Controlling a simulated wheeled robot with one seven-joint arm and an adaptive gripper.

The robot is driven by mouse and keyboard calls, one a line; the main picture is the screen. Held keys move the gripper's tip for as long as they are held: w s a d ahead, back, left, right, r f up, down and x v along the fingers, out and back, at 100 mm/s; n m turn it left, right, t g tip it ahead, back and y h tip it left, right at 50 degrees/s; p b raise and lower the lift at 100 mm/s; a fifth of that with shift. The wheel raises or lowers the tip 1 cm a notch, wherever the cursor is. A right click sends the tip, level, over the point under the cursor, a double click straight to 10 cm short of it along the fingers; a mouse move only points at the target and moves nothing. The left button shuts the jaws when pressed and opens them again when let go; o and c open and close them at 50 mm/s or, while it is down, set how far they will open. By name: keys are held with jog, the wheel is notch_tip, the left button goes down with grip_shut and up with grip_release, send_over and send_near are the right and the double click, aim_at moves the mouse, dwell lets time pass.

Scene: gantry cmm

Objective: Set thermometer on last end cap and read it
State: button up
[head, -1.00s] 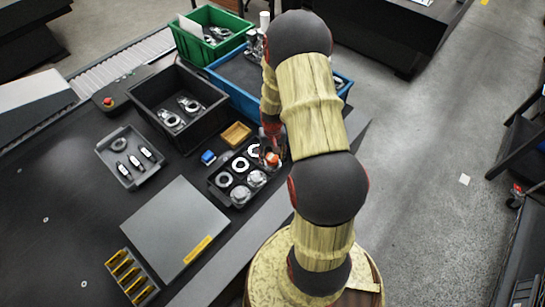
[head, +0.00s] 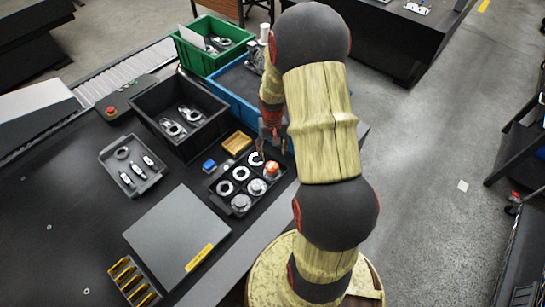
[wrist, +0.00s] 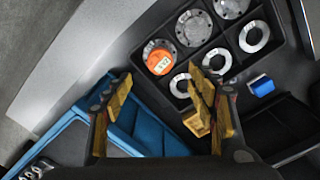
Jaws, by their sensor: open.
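The orange thermometer (head: 271,168) sits on a silver end cap in a corner cell of the black tray (head: 216,195). In the wrist view the thermometer (wrist: 158,61) faces up with a small pale display; its digits are too small to read surely. Part of the end cap (wrist: 149,48) shows around it. Two more end caps (head: 257,187) (head: 241,203) lie in the same row, bare. My gripper (wrist: 160,88) is open and empty, apart from the thermometer, its fingers spread above the tray's end. In the head view my gripper (head: 273,146) is partly hidden by my arm.
White-silver rings (head: 241,173) fill the tray's other row. Black (head: 160,118), blue (head: 228,94) and green (head: 197,64) crates stand behind. A grey plate (head: 165,245) lies left of the tray.

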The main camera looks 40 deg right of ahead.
jog(key=a+r+n+t, duration=0.1)
jog(key=a+r+n, duration=0.1)
jog(key=a+r, duration=0.7)
jog(key=a+r+n+t, duration=0.1)
jog(key=a+r, duration=0.3)
jog(key=r, duration=0.8)
jog(key=s+a+r+n+t, duration=0.3)
jog(key=s+a+r, duration=0.9)
jog(key=s+a, duration=0.1)
jog(key=shift+s+a+n+t, duration=0.2)
jog(key=shift+s+n+t, duration=0.1)
jog(key=shift+s, duration=0.05)
jog(key=shift+f+b, duration=0.5)
jog(key=shift+f, duration=0.05)
